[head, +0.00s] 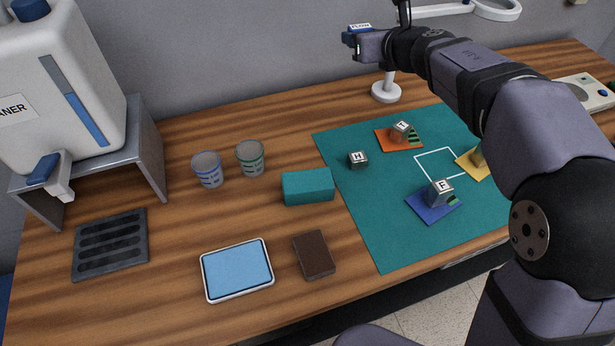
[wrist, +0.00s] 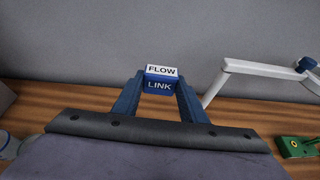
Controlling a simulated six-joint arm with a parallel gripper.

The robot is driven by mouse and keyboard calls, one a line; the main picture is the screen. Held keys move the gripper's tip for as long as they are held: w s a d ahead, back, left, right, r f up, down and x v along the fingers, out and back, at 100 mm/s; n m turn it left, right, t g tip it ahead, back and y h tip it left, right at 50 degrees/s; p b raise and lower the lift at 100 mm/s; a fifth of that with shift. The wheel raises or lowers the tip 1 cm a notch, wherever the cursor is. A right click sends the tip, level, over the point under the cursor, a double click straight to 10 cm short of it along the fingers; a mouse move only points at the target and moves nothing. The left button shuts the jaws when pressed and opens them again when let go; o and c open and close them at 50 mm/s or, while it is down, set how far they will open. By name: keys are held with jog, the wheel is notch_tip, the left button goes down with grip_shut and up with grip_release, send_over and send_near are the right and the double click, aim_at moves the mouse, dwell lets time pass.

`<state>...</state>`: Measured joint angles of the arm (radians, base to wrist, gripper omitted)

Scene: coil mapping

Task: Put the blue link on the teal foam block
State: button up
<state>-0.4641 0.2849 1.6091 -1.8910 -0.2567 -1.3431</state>
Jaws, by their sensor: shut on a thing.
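The blue link (wrist: 159,85), with a white top marked FLOW and a front marked LINK, sits between the blue fingers of my gripper (wrist: 160,92) in the wrist view. My gripper is shut on it. In the head view my gripper (head: 353,41) is raised high at the top, against the wall, and the link (head: 359,27) shows only small there. The teal foam block (head: 308,188) lies on the wooden table left of the teal mat, well below and nearer than my gripper. Its top is bare.
The teal mat (head: 388,235) holds several lettered metal cubes and coloured squares. Two cups (head: 207,170) stand left of the block. A blue-topped tray (head: 237,270) and a brown block (head: 314,255) lie in front. A white lamp stand (head: 386,92) rises at the back.

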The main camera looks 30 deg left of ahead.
jog(key=d+f, duration=0.1)
jog(key=d, duration=0.3)
jog(key=n+g+y, duration=0.5)
jog(key=n+g, duration=0.5)
send_over(315, 183)
notch_tip(315, 183, down, 7)
jog(key=shift+f+p, duration=0.4)
jog(key=shift+f, duration=4.75)
jog(key=shift+f, duration=0.15)
jog(key=o, duration=1.1)
jog(key=shift+h, duration=0.3)
jog(key=shift+c, duration=0.2)
